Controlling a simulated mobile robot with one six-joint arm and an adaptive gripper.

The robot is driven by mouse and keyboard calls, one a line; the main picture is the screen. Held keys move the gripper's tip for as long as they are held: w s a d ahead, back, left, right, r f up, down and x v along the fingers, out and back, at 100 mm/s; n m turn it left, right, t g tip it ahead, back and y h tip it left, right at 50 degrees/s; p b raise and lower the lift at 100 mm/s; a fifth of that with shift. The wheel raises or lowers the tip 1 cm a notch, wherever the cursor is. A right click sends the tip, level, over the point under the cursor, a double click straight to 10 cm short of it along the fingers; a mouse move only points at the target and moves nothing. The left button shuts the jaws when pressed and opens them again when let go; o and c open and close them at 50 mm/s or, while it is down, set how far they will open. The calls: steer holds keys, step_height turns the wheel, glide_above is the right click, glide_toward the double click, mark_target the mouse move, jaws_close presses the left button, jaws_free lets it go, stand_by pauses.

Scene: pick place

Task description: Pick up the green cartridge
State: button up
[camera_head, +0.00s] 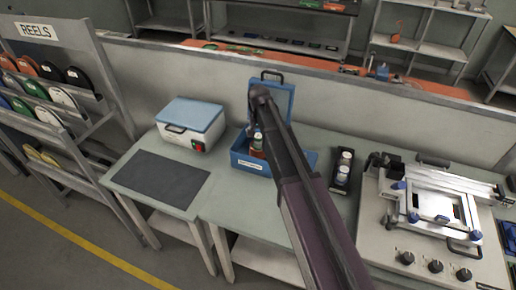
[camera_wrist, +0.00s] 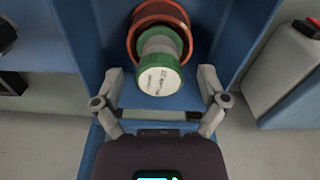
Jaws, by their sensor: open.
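The green cartridge (camera_wrist: 160,78) shows in the wrist view as a pale cylinder with green bands and a printed white end facing the camera. It sits inside the blue case (camera_head: 240,163), whose lid (camera_head: 283,94) stands open. My gripper (camera_wrist: 160,76) is open, with one finger on each side of the cartridge and a visible gap to both. Neither finger appears to touch it. An orange-red ringed cartridge (camera_wrist: 161,14) is just beyond the green one in the wrist view. In the head view my arm hides much of the case and its contents.
A press-like fixture (camera_head: 435,215) with knobs fills the right of the bench. A white box with a blue lid (camera_head: 190,122) and a dark mat (camera_head: 160,178) lie left. A low wall (camera_head: 350,95) runs behind.

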steer(key=shift+f+b, duration=0.45)
steer(key=shift+f, duration=0.25)
jaws_close()
steer(key=shift+r, duration=0.25)
stand_by(0.3)
step_height(320, 180, up, 10)
steer(key=p, duration=1)
steer(key=shift+f, duration=0.2)
steer(key=shift+a, duration=0.15)
stand_by(0.7)
